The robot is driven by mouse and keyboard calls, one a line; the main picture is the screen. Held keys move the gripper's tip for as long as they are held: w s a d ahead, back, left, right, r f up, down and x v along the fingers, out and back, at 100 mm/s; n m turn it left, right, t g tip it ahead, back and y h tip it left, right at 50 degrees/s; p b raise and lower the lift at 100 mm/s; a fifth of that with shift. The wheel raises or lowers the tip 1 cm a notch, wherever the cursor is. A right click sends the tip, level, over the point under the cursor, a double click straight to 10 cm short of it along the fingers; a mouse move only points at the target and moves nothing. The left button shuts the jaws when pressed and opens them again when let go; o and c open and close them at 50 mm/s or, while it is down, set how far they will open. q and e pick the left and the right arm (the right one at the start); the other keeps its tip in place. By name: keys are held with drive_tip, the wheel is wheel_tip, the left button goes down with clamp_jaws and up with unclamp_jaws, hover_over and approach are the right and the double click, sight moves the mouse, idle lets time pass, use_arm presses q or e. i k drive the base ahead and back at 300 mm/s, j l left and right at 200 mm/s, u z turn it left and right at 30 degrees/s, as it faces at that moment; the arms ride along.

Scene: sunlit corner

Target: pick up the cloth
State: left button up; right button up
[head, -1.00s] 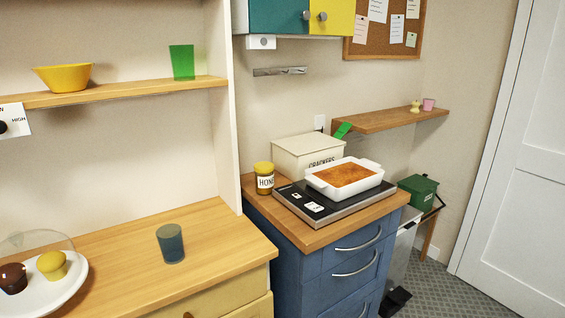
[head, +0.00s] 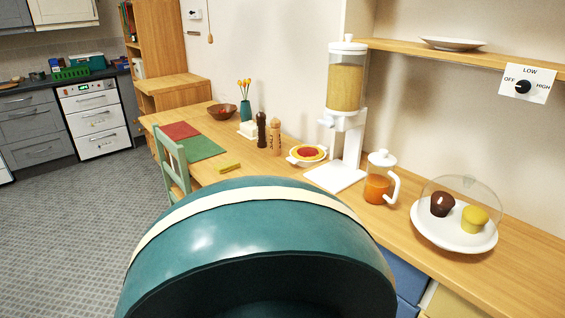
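I see nothing that I can clearly tell is the cloth. A red mat (head: 180,131) and a green mat (head: 203,148) lie flat on the wooden counter at the left; they look like place mats. A small yellow item (head: 229,168) lies near the counter's front edge, too small to tell what it is. Neither of my grippers is in view. A large teal rounded shape with a cream band fills the lower middle and hides part of the counter and floor.
The counter holds a bowl (head: 221,111), a vase (head: 245,109), mills (head: 261,130), a pie dish (head: 307,155), a cereal dispenser (head: 345,90), a jug (head: 378,182) and a domed cake plate (head: 424,227). A green chair (head: 172,160) stands at its front. Carpet (head: 70,220) is clear at left.

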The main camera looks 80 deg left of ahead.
sight(231, 164)
drive_tip(key=k+l+u, duration=0.1)
drive_tip(key=u, duration=2.9)
drive_tip(key=z, duration=0.35)
drive_tip(key=i+j+z, duration=0.1)
drive_tip(key=z, duration=0.3)
drive_tip(key=j+z, duration=0.2)
drive_tip(key=z, duration=0.25)
drive_tip(key=j+z, duration=0.2)
drive_tip(key=z, duration=0.2)
drive_tip(key=j+z, duration=0.3)
drive_tip(key=j, duration=0.25)
drive_tip(key=j+z, duration=0.3)
drive_tip(key=j, duration=0.2)
drive_tip(key=k+j+z, duration=0.1)
drive_tip(key=j, duration=0.25)
drive_tip(key=j+z, duration=0.1)
drive_tip(key=j, duration=0.25)
drive_tip(key=k+j+z, duration=0.1)
drive_tip(key=j, duration=0.25)
drive_tip(key=k+j, duration=0.1)
drive_tip(key=j, duration=0.25)
drive_tip(key=k+j, duration=0.15)
drive_tip(key=j, duration=0.2)
drive_tip(key=k+j, duration=0.1)
drive_tip(key=j, duration=0.25)
